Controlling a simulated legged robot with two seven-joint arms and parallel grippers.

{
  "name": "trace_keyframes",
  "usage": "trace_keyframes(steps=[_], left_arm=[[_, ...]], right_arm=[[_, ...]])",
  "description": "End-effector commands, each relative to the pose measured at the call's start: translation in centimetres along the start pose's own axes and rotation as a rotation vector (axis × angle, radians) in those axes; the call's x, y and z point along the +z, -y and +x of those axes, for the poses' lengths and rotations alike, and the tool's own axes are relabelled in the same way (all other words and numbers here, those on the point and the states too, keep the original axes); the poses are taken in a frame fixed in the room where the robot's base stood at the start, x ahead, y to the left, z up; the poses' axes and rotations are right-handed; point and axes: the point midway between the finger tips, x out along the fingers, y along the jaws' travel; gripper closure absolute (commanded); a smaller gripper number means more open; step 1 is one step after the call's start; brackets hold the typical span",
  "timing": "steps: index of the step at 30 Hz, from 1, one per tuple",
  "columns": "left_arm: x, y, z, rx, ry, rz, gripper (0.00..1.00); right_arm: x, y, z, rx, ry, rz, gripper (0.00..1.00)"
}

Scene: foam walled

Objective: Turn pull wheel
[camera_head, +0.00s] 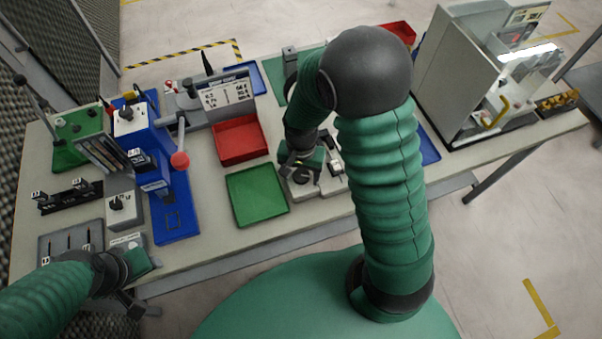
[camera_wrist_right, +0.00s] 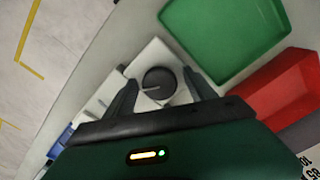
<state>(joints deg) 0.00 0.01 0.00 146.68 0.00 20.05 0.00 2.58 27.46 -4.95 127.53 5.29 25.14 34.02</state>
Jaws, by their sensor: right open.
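A dark round wheel (camera_wrist_right: 157,80) with a thin light line on it sits on a white block-like fixture (camera_wrist_right: 151,57) in the right wrist view. My right gripper (camera_wrist_right: 160,89) is open, with one finger on either side of the wheel in that view. Whether the fingers touch it I cannot tell. In the head view the right gripper (camera_head: 302,166) is over the fixture (camera_head: 332,183) at the table's front, and the hand partly hides the wheel (camera_head: 301,177). My left gripper (camera_head: 137,285) is at the front left table edge, away from the wheel; its jaws are unclear.
A green tray (camera_head: 257,195) lies just left of the fixture, with a red bin (camera_head: 240,140) behind it. A grey machine (camera_head: 470,75) stands on the right. My right arm hides part of the table.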

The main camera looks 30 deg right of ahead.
Motion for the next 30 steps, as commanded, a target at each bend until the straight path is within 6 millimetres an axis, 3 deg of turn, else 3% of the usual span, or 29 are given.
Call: trace_keyframes(steps=[6,20,25,30], left_arm=[[0.0,0.0,0.0,0.0,0.0,0.0,0.52],[0.0,0.0,0.0,0.0,0.0,0.0,0.52],[-0.1,0.0,-0.6,0.0,0.0,0.0,0.52],[-0.4,0.0,-1.7,0.0,0.0,0.0,0.52]], right_arm=[[0.0,0.0,0.0,0.0,0.0,0.0,0.37],[0.0,0.0,0.0,0.0,0.0,0.0,0.97],[0.0,0.1,-0.2,-0.001,0.001,-0.08,0.98],[0.0,0.0,-0.3,-0.001,0.002,-0.343,0.98]])
